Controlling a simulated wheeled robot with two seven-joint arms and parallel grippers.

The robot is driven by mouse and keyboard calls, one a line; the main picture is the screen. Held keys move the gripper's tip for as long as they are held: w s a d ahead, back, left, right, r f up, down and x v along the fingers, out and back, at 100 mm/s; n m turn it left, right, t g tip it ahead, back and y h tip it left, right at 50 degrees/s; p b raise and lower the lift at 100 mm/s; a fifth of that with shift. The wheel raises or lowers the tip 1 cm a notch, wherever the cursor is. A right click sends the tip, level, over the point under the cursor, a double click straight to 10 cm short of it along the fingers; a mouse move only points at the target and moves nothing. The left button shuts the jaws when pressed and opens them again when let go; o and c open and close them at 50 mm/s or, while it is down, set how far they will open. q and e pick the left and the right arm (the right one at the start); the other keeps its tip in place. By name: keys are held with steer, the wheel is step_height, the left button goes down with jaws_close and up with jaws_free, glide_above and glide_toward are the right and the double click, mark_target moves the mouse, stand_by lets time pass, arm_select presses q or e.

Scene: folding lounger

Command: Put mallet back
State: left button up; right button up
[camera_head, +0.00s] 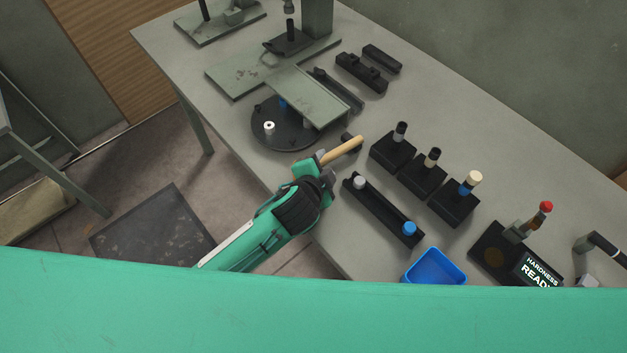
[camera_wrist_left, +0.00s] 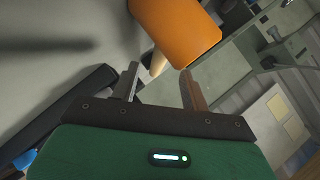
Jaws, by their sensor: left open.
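My left gripper (camera_head: 326,172) reaches over the bench's front edge and is open. Beside its fingertips in the head view is a tan wooden piece (camera_head: 343,150), which looks like the mallet's handle. It slants up and to the right, close to a small dark piece on the bench. In the left wrist view an orange, rounded piece (camera_wrist_left: 178,24) shows just beyond the open fingers (camera_wrist_left: 160,80), with a paler tan part (camera_wrist_left: 158,64) below it. I cannot tell whether the fingers touch it. My right gripper is not in view.
A round dark turntable (camera_head: 272,137) lies left of the gripper. A black tray (camera_head: 385,212) with grey and blue pegs is to the right, near a blue bin (camera_head: 435,267). Several black blocks with pegs stand behind it. The bench's back right (camera_head: 480,110) is clear.

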arm_select(q)
steer(key=b+v, duration=0.1)
steer(key=v, duration=0.8)
steer(key=shift+s+a, duration=0.1)
steer(key=s+a+f+n+g+y, duration=0.2)
steer(key=s+a+f+n+g, duration=0.3)
steer(key=s+a, duration=0.4)
steer(key=s+a+f+n+g+y, duration=0.1)
steer(key=s+a+f+n+g, duration=0.2)
steer(key=s+a+n, duration=0.55)
step_height(320, 180, down, 31)
steer(key=w+a+m+g, duration=0.1)
steer(key=a+m, duration=0.1)
steer(key=s+a+f, duration=0.1)
steer(key=s+f, duration=0.8)
steer(key=f, duration=0.1)
steer(key=s+a+f+g, duration=0.1)
steer(key=s+a+f, duration=0.1)
steer(key=s+f, duration=0.8)
steer(key=shift+a+g+y, duration=0.3)
